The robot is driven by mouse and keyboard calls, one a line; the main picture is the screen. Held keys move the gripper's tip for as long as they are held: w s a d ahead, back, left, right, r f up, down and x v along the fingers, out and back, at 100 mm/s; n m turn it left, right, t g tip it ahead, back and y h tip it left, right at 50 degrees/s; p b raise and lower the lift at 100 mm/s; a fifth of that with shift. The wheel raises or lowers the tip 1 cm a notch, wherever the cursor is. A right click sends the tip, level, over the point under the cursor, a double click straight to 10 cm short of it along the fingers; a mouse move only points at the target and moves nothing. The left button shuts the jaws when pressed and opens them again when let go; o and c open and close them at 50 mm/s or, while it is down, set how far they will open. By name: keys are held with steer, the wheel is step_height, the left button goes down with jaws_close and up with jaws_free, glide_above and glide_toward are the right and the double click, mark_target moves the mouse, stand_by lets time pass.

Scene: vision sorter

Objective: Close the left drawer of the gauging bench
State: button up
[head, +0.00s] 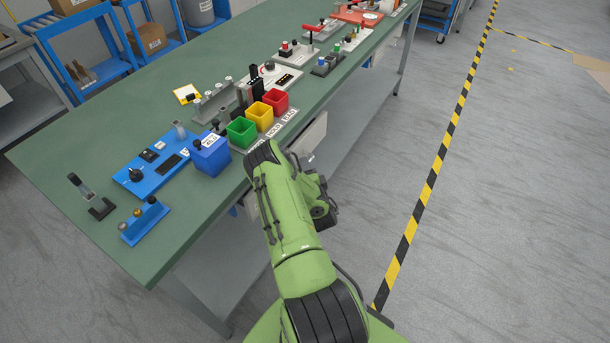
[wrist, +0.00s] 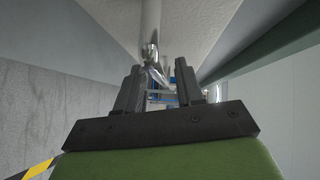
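The gauging bench (head: 110,225) has a green top that runs from lower left to upper right in the head view. A pale drawer front (head: 308,136) shows under its front edge, just right of my green arm. The arm hides much of the front edge, and I cannot tell which drawer this is or how far out any drawer stands. My gripper (wrist: 158,82) shows in the wrist view with its two dark fingers apart. A shiny metal bar (wrist: 150,50), perhaps a handle, lies ahead of the gap; contact cannot be told.
Red, yellow and green bins (head: 259,115) stand near the front edge, beside a blue box (head: 210,155). Gauges and fixtures cover the bench top. A blue rack (head: 85,60) stands behind. Grey floor is clear on the right, crossed by a yellow-black line (head: 428,190).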

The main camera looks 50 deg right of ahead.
steer(key=shift+w+d, duration=0.4)
jaws_close()
